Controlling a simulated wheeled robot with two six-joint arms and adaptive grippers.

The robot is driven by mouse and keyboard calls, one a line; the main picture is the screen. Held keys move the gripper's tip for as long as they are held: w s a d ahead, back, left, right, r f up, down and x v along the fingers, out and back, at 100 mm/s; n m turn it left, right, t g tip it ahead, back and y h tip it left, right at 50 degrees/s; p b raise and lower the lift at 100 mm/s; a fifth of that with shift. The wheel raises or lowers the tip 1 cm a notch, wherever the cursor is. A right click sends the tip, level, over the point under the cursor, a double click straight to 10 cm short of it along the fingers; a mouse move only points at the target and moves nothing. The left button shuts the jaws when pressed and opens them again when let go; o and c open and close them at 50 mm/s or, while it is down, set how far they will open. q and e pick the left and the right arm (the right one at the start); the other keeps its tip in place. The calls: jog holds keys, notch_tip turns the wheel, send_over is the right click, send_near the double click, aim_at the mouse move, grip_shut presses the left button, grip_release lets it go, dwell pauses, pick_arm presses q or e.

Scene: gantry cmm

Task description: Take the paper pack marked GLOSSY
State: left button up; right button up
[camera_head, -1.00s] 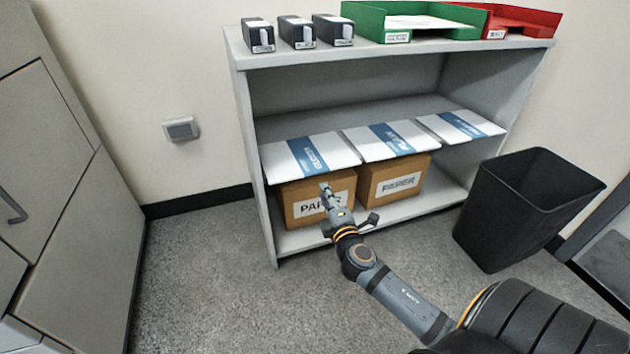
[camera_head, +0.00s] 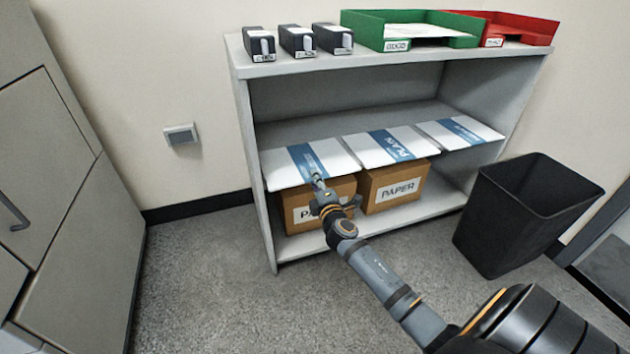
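The left paper pack (camera_head: 277,172) lies flat on the middle shelf, white with a blue band. The band's lettering looks like GLOSSY but is small and partly hidden now. My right gripper (camera_head: 318,180) is at the front edge of this pack, its tip overlapping the blue band in the head view. I cannot tell whether it touches the pack or how far its fingers are apart. The middle pack (camera_head: 365,152), marked PLAIN, lies beside it. The right pack (camera_head: 445,138) has a band I cannot read. My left gripper is not in view.
Brown PAPER boxes (camera_head: 397,207) stand on the bottom shelf below the packs. Black binders (camera_head: 297,42), a green tray (camera_head: 385,32) and a red tray (camera_head: 540,35) are on top. A black bin (camera_head: 510,222) stands right of the shelf unit. Cabinets (camera_head: 45,150) stand left.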

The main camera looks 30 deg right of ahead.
jog(key=shift+c, duration=0.3)
grip_shut()
jog(key=shift+s+f, duration=0.1)
jog(key=shift+f, duration=0.05)
notch_tip(320, 180, up, 3)
jog(key=p, duration=0.2)
jog(key=shift+f+p, duration=0.15)
jog(key=shift+p, duration=0.2)
